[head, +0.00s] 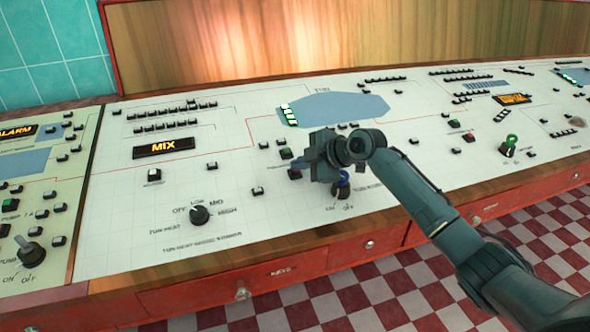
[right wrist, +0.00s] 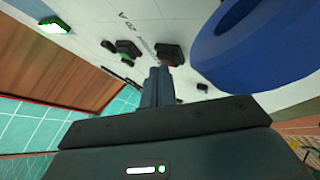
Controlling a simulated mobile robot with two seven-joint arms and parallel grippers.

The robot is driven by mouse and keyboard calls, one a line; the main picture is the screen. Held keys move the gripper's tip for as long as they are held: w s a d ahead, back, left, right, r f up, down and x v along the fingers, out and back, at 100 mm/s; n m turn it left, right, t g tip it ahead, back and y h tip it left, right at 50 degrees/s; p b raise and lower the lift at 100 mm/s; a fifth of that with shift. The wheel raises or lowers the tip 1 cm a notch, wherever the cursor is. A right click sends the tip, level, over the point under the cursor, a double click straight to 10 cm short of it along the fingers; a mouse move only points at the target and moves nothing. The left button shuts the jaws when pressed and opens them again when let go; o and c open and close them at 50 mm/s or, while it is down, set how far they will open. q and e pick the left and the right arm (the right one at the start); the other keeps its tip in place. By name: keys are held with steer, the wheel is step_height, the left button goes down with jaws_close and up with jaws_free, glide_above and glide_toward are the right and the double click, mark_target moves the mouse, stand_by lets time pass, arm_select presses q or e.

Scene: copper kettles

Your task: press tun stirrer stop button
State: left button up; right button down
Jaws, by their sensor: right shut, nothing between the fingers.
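The control panel (head: 120,210) carries the tun stirrer controls near its front middle. My right gripper (head: 296,170) is over them, its shut fingers reaching down to the panel. In the right wrist view the closed fingertips (right wrist: 160,70) are at a small dark button with a reddish top (right wrist: 169,60); contact cannot be told. That button is hidden behind my gripper in the head view. A green-topped button (head: 286,153) stands just left of the gripper; it also shows in the right wrist view (right wrist: 126,48). My left gripper is out of view.
A blue switch knob (head: 343,189) stands close to the right gripper and looms large in the right wrist view (right wrist: 265,45). A black rotary knob (head: 199,215) and a lit MIX sign (head: 163,148) are to the left. A green key-like switch (head: 509,144) is at right.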

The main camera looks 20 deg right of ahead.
steer(key=shift+s+r+p, duration=0.15)
steer(key=shift+r+p, duration=0.35)
steer(key=shift+r, duration=0.1)
steer(key=r+p, duration=0.2)
steer(key=s+r+p, duration=0.1)
steer(key=r+p, duration=0.1)
steer(key=r, duration=0.1)
stand_by(0.4)
stand_by(0.4)
